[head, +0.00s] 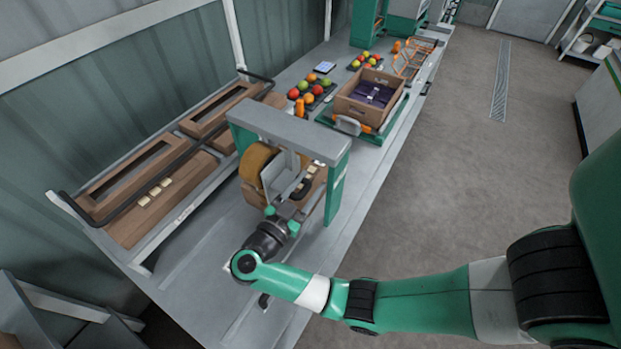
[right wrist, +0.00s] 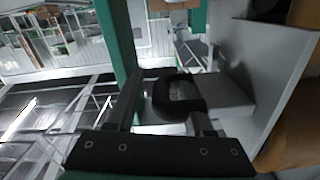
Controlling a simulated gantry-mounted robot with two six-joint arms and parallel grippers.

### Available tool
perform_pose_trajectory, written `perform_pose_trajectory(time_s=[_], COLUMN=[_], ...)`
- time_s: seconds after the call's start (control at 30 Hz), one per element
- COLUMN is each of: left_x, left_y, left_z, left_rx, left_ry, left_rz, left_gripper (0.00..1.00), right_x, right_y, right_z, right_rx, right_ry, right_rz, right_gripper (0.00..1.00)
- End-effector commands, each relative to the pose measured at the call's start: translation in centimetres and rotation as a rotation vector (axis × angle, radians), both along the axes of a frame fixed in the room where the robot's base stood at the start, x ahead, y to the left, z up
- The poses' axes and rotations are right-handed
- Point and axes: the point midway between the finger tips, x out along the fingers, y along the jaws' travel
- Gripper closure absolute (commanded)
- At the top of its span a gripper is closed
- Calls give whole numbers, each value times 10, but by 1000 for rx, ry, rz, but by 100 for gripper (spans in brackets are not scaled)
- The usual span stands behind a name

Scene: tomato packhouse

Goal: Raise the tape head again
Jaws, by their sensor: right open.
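The tape head (head: 281,178) is a grey plate assembly with a large brown tape roll (head: 257,163), hung under the grey and green frame (head: 290,134). A black handle (head: 304,188) sticks out on its near right side. My right gripper (head: 291,206) is at the front of the machine, close to the handle. In the right wrist view its two fingers are apart, with the black handle (right wrist: 178,97) between or just beyond them. I cannot tell whether they touch it. A brown carton (head: 258,197) is partly visible below the tape head. My left gripper is not in view.
A sloped rack (head: 187,212) with flat cartons stands left of the machine. Behind it are tomato trays (head: 311,96) and an open carton (head: 345,106) on a green stand. The bench front (head: 222,305) is mostly bare.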

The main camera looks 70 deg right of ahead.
Motion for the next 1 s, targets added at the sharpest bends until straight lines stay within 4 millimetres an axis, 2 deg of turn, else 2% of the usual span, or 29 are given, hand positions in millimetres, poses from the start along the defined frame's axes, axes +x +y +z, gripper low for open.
perform_pose_trajectory(time_s=[0.1, 0.37, 0.63, 1.0], left_x=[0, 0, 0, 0], left_y=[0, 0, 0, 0], left_z=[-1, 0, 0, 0], left_rx=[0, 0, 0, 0], left_ry=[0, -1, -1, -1], left_rz=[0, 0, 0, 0], left_gripper=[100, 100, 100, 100], right_x=[-2, -2, -2, -2], right_y=[-8, -8, -8, -8], right_z=[0, 1, 1, 1], right_rx=[0, 0, 0, -1], right_ry=[-1, -1, 0, 0], right_rz=[1, 1, 1, 1], right_gripper=[48, 50, 98, 100])
